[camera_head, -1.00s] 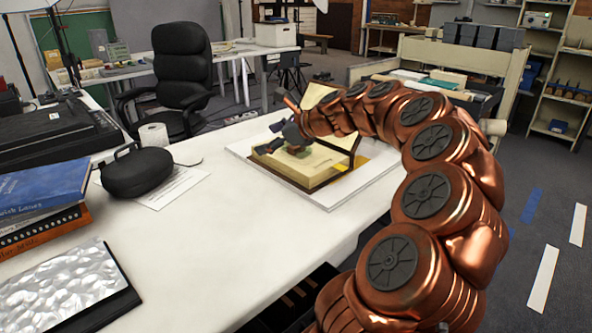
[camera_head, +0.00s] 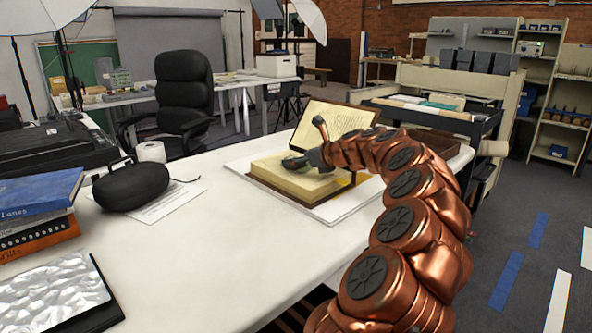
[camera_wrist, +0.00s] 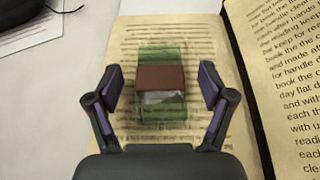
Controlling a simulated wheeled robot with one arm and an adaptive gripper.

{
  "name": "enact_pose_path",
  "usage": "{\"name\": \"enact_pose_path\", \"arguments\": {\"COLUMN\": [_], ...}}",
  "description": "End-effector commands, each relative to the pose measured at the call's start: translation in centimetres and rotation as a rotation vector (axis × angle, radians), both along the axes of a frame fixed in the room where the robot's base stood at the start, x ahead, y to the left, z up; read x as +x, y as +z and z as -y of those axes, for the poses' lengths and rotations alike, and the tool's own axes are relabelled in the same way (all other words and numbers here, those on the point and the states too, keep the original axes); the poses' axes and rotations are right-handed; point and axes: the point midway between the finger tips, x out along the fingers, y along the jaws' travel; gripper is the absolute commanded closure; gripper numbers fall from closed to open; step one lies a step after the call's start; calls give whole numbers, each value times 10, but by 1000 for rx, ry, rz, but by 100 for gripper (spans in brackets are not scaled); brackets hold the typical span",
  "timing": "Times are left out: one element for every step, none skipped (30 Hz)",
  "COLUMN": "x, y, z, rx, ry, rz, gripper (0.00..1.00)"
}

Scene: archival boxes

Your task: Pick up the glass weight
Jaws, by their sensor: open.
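The glass weight (camera_wrist: 173,108) is a clear greenish block with a brown band across its middle. In the wrist view it lies on a printed page of the open book (camera_wrist: 133,45). My gripper (camera_wrist: 160,86) is open, with one finger on each side of the weight and a visible gap to both. I cannot tell how far above the page the fingertips are. In the head view my gripper (camera_head: 294,163) is low over the left page of the open book (camera_head: 270,170). The weight is mostly hidden there by my gripper and arm.
The book rests on a white board (camera_head: 332,214) on the white table (camera_head: 215,240). Its other half stands raised behind my gripper. A black case (camera_head: 130,186), a paper sheet (camera_head: 172,203) and stacked books (camera_head: 38,225) are on the left. The table's middle is clear.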

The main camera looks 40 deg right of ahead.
Motion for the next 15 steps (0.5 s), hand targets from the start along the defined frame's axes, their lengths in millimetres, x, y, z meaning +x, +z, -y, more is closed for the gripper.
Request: {"name": "enact_pose_path", "arguments": {"x": [5, 8, 10, 11, 12, 13, 13, 13, 13, 13, 13, 13, 13, 13, 13], "y": [-5, -5, -6, -6, -6, -5, -5, -5, -5, -5, -5, -5, -5, -5, -5], "z": [0, 0, -1, -1, -1, -1, -1, -1, -1, -1, -1, -1, -1, -1, -1], "rx": [-1, -1, -1, -1, 0, 0, 0, 0, 0, 0, 0, 0, 0, -1, -1], "ry": [0, 0, 1, 1, 2, 2, 2, 2, 2, 2, 2, 2, 2, 1, 1], "rz": [-1, -1, -1, -1, 0, 0, 0, 0, 0, 0, 0, 0, 0, 0, 0], "gripper": [19, 19, 19, 19, 19, 19, 19, 19, 19, 19, 19, 20, 23, 26, 30]}}
